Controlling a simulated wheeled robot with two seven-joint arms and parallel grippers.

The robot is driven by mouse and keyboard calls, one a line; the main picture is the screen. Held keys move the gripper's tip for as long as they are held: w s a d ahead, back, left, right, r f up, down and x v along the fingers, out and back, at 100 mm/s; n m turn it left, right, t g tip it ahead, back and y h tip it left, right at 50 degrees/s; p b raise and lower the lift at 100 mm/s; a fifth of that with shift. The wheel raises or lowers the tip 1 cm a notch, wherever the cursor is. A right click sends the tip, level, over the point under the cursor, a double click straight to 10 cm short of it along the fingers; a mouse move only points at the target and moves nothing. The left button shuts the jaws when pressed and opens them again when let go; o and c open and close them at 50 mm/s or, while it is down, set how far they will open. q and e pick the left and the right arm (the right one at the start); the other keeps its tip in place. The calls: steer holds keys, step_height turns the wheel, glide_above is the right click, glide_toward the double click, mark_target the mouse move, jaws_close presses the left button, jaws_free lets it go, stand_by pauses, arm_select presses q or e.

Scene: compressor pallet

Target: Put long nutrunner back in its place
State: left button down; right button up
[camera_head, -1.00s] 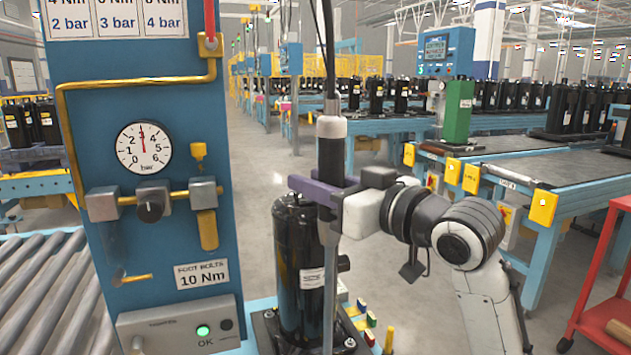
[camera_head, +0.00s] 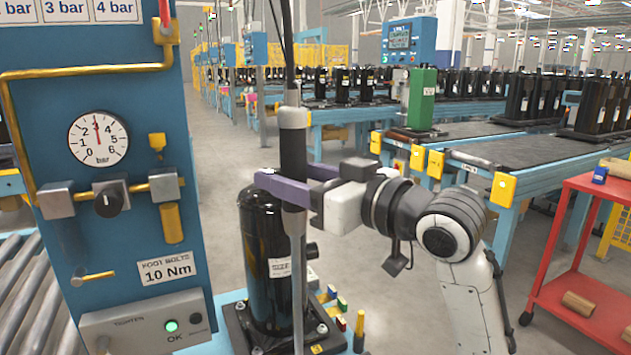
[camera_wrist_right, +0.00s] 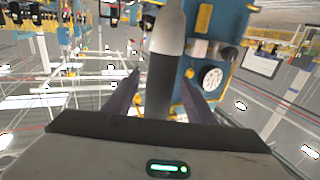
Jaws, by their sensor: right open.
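The long nutrunner (camera_head: 293,145) hangs upright from a cable, with a grey top, a black body and a long grey shaft reaching down in front of the black compressor (camera_head: 262,250). My right gripper (camera_head: 285,187) is open, its two purple fingers on either side of the nutrunner's body. In the right wrist view the nutrunner (camera_wrist_right: 164,75) stands between the two separate fingers, and I cannot tell whether either touches it. The shaft's lower end is at the bottom edge of the head view. My left gripper is not in view.
A blue panel (camera_head: 95,215) with a pressure gauge (camera_head: 98,139) and a lit green lamp stands close on the left. A roller conveyor (camera_head: 25,290) lies beyond it. A red cart (camera_head: 560,305) stands at the right. Grey floor lies open between the cart and my arm.

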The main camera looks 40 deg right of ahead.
arm_select(q)
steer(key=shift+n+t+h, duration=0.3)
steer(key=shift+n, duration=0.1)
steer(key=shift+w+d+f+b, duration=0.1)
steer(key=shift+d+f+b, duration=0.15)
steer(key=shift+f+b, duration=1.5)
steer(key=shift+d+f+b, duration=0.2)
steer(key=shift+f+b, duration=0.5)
steer(key=shift+b, duration=1.95)
arm_select(e)
steer(key=shift+s+d+r, duration=0.1)
steer(key=shift+s+d, duration=0.1)
steer(key=shift+s, duration=1.05)
steer(key=shift+s+d, duration=0.2)
steer(key=shift+s, duration=1.05)
steer(key=shift+s+d+r, duration=0.1)
steer(key=shift+s+d, duration=0.1)
steer(key=shift+s, duration=1.05)
